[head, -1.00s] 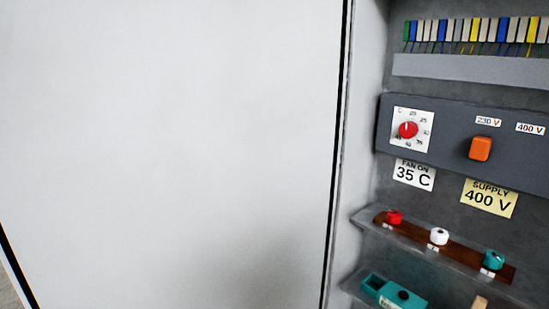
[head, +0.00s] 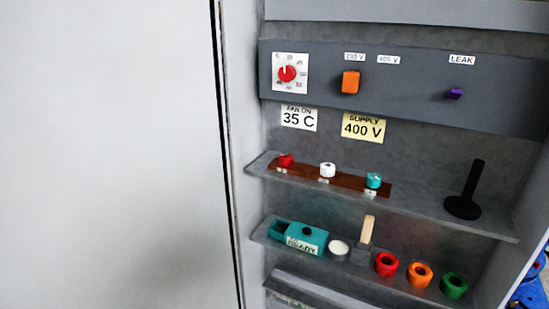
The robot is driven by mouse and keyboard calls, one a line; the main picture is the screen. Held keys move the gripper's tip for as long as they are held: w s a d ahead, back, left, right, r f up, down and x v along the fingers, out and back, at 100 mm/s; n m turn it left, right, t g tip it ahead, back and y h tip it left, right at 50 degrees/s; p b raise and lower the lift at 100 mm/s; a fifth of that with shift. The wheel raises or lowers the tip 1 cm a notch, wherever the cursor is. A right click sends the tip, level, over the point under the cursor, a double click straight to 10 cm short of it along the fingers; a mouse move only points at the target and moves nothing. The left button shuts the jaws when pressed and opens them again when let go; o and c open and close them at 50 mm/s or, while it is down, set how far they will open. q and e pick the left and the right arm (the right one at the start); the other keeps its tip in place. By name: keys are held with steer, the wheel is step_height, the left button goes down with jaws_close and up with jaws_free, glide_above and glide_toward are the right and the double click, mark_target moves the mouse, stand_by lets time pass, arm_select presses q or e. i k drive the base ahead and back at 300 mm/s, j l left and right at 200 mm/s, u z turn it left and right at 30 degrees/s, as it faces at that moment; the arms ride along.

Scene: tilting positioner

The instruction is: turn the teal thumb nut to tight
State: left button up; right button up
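The teal thumb nut (head: 373,180) sits at the right end of a brown strip (head: 345,181) on the upper shelf inside the cabinet. A white nut (head: 327,170) and a red nut (head: 286,160) stand to its left on the same strip. Each has a small white label in front, too small to read. Whether the teal nut is tight or loose cannot be told. Neither of my grippers shows in the head view.
A large pale door or panel (head: 110,150) fills the left side. A black post on a round base (head: 462,207) stands right of the strip. The lower shelf holds a teal box (head: 306,238), a white round piece (head: 338,248), a wooden-handled tool (head: 366,232) and red, orange and green rings (head: 420,273).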

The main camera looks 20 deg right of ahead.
mark_target(373, 180)
steer(key=z, duration=1.35)
